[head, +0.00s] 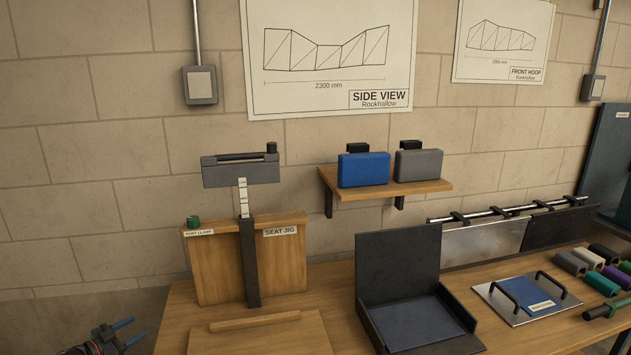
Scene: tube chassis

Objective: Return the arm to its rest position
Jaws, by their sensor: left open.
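My left gripper (124,332) shows at the lower left corner of the head view. Its two blue fingers are spread apart with nothing between them. It is left of the wooden bench (170,318) and apart from the things on it. Only the gripper and a bit of dark wrist show; the rest of the left arm is out of the frame. My right gripper is not in view.
A wooden seat jig (280,270) with a dark upright post (250,265) stands on the bench. Right of it are an open dark case (398,265) and a plate with black handles (500,305). A wall shelf (430,187) holds blue and grey boxes.

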